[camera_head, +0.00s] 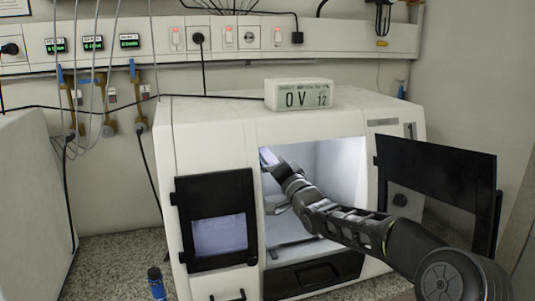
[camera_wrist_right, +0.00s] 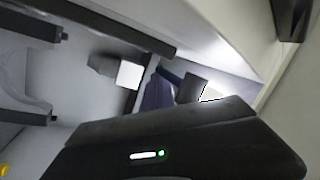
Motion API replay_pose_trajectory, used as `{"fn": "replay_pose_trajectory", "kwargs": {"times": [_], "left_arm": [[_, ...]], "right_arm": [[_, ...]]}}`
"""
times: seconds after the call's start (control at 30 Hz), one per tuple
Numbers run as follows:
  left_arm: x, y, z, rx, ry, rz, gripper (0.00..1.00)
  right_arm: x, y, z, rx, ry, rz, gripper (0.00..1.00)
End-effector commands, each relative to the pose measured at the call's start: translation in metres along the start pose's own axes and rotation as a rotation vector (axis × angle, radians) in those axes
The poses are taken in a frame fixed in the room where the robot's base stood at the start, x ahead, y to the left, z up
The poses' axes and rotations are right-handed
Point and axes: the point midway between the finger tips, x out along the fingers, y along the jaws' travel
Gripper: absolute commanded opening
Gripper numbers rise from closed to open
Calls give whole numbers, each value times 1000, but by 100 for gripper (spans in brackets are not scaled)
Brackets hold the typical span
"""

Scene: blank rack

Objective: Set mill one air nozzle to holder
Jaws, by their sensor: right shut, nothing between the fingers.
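The white mill (camera_head: 210,130) stands at the middle with its right door (camera_head: 440,175) swung open. My right arm reaches through the opening into the lit chamber. My right gripper (camera_head: 270,164) is at the chamber's upper left, shut and empty. In the right wrist view a dark gripper body with a green light fills the bottom, and a dark piece with a white square end (camera_wrist_right: 130,74) shows beyond it; I cannot tell what that is. I cannot make out the air nozzle or its holder for certain. My left gripper is out of view.
Blue-topped fittings (camera_head: 138,100) and hoses hang on the wall at left. A black and blue bottle (camera_head: 156,283) stands on the speckled counter before the mill. A display box (camera_head: 299,94) sits on the mill. The chamber walls are close around my right gripper.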

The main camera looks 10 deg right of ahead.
Motion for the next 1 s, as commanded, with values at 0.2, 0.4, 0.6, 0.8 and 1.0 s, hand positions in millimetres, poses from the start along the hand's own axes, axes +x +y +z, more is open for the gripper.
{"fn": "replay_pose_trajectory", "kwargs": {"times": [0.2, 0.4, 0.6, 0.8, 1.0], "left_arm": [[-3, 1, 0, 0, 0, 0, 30], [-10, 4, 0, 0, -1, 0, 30], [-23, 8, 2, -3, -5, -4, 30], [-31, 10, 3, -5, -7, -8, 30], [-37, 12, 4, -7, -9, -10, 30]], "right_arm": [[0, 1, 2, 1, -1, 1, 0], [-1, 1, 1, 13, -40, 57, 0], [-3, 7, 4, 57, -155, 230, 0], [-8, 17, 14, 57, -155, 223, 0], [-14, 23, 19, 69, -187, 272, 0]]}}
